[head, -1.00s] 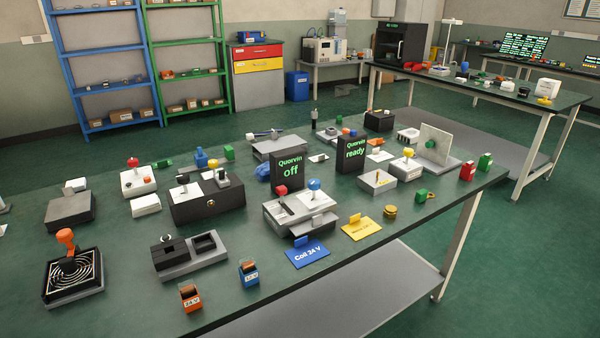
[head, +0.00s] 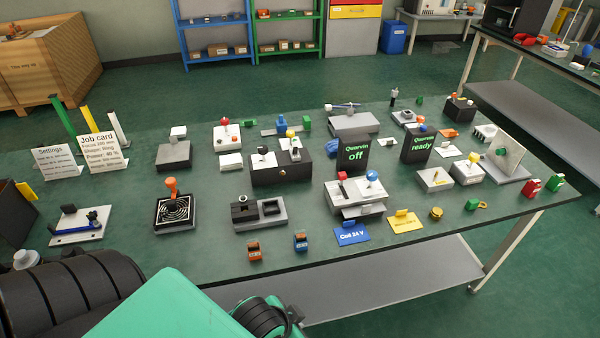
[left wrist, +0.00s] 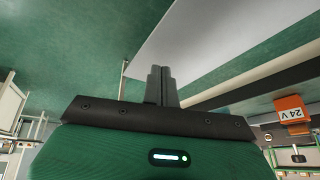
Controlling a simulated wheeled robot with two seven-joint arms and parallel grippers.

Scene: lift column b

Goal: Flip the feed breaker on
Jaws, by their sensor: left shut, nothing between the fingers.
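No part in view is readably labelled as the feed breaker, so I cannot tell which device it is. Lever devices on the bench include a black box with switches (head: 282,172), a grey unit with red and blue knobs (head: 356,197) and a white box with a red knob (head: 227,136). The sign "Quorvin off" (head: 353,154) stands behind the grey unit; "Quorvin ready" (head: 419,145) is to its right. My left gripper (left wrist: 160,72) is shut and empty in the left wrist view, apart from the bench things. My right gripper is not in view.
An orange-handled device (head: 174,207) and job card (head: 102,153) are left. A lower shelf (head: 370,280) lies beneath.

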